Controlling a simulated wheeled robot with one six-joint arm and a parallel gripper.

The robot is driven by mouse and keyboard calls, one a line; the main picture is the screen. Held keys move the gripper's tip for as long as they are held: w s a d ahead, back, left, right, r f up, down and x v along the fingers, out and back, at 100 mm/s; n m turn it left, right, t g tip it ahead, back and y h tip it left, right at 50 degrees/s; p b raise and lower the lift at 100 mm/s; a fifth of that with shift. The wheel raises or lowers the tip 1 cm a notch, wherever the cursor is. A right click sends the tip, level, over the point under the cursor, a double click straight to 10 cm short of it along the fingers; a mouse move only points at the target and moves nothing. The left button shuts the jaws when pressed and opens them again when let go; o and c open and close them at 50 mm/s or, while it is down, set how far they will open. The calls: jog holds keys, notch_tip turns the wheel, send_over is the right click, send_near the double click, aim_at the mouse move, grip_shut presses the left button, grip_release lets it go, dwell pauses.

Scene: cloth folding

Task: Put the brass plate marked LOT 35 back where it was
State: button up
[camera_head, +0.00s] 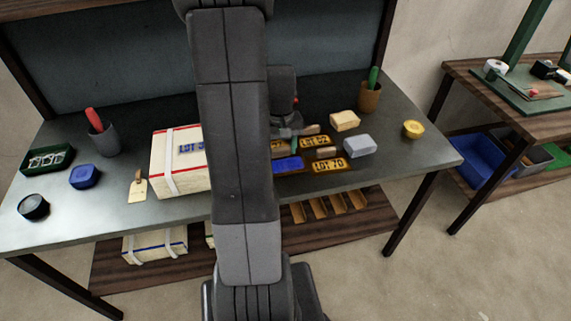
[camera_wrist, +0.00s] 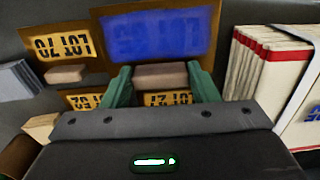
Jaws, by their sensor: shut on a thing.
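The brass plate marked LOT 35 (camera_wrist: 155,38) has its face covered in blue, with faint darker blue letters upside down in the wrist view. In the head view its blue face (camera_head: 289,164) shows beside my arm, left of the LOT 70 plate. My gripper (camera_wrist: 162,80) has its green fingers shut on the brownish grip block at the plate's edge.
The LOT 70 plate (camera_head: 329,165) and LOT 02 plate (camera_head: 315,142) lie close by, with another plate (camera_wrist: 168,99) partly hidden. A grey block (camera_head: 359,146) and tan block (camera_head: 344,121) are right.

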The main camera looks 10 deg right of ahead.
aim_at(281, 157)
jog(key=shift+f, duration=2.45)
jog(key=shift+f, duration=0.1)
jog(key=shift+f, duration=0.15)
jog(key=o, duration=1.2)
notch_tip(281, 157, up, 12)
jog(key=shift+r, duration=0.25)
jog(key=shift+f, duration=0.1)
